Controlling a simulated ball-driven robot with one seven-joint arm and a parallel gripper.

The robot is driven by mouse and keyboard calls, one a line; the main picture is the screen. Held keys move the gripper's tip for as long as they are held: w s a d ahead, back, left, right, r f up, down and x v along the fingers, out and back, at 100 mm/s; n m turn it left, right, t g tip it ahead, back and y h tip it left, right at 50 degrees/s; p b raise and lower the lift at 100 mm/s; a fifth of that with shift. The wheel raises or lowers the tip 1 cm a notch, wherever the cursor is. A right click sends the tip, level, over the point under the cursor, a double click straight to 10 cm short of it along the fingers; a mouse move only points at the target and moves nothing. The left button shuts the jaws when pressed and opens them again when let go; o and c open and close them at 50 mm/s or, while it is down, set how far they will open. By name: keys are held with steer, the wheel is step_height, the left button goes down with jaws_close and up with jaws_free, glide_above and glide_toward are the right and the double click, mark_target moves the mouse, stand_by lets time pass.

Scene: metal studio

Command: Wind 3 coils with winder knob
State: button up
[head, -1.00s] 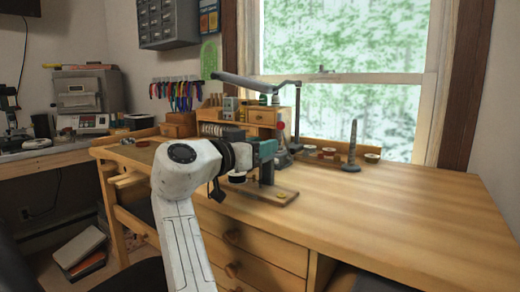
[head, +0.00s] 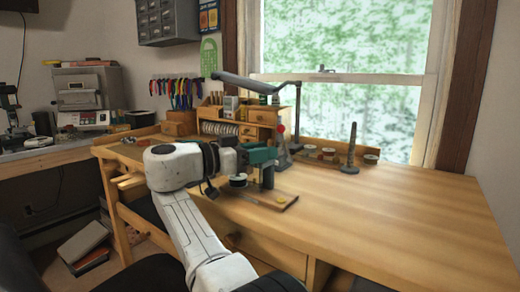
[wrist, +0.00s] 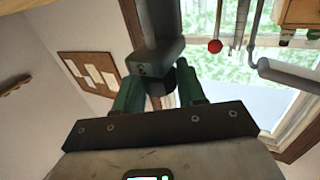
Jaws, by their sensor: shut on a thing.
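The winder stands near the front edge of the wooden bench, on a flat wooden base (head: 280,203) with a dark upright post (head: 268,178). A dark spool-like part (head: 238,181) shows just below my wrist. My gripper (head: 262,157) is at the top of the post, its green fingers closed in there. In the wrist view my gripper (wrist: 160,90) has a dark part of the winder (wrist: 156,58) between its two green fingers and is shut on it. The knob itself is mostly hidden by the fingers, and any wound coils cannot be made out.
A desk lamp (head: 255,84) arches over the bench behind my gripper. A red-topped tool (head: 281,130) stands close behind the winder. A dark ring mandrel (head: 351,150) and a tray of small spools (head: 328,155) are at the back. The bench's right side is clear.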

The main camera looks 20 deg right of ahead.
stand_by(0.5)
steer(key=o, duration=1)
steer(key=shift+c, duration=0.2)
